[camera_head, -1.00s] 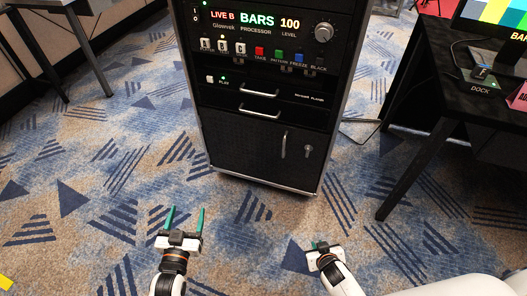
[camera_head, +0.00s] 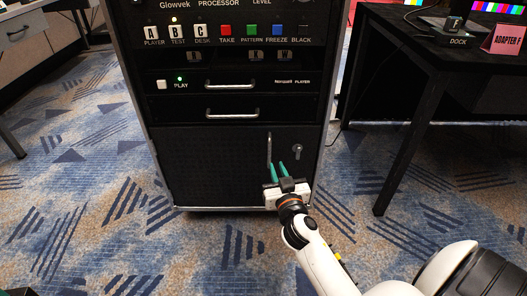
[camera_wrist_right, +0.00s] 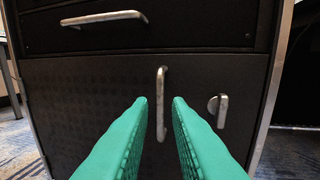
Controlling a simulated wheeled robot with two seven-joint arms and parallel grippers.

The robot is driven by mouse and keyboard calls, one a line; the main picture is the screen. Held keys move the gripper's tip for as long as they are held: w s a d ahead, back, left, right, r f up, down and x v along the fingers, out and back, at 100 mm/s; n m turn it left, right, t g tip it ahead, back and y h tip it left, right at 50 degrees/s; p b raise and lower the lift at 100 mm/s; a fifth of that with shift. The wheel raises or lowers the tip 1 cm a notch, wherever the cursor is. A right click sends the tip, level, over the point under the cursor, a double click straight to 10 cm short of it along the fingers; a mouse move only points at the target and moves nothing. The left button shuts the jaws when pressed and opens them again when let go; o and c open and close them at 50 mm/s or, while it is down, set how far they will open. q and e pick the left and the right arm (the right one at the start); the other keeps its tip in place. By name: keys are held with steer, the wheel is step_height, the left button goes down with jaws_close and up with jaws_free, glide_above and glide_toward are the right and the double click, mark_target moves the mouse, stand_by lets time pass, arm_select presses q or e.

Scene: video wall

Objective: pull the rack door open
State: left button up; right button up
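The rack door (camera_head: 205,165) is the dark lower panel of the equipment rack and looks closed. Its upright silver bar handle (camera_head: 269,150) is near the door's right side. It also shows in the right wrist view (camera_wrist_right: 162,103), between my fingertips in the picture. A silver latch (camera_head: 297,150) sits to the right of the handle. My right gripper (camera_head: 278,168) is open, its green fingers pointing at the door, just below and in front of the handle. I cannot tell whether the fingers reach around the bar.
Two drawers with horizontal handles (camera_head: 232,114) are above the door, below a panel of coloured buttons. A black table (camera_head: 420,60) stands to the right, its leg near the rack. Patterned carpet is clear in front.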

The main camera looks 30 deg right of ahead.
mark_target(270, 148)
steer(key=b+x, duration=0.2)
steer(key=x, duration=0.8)
steer(key=shift+w+d+f, duration=0.1)
steer(key=shift+w+d, duration=0.05)
steer(key=shift+w, duration=0.1)
jaws_close()
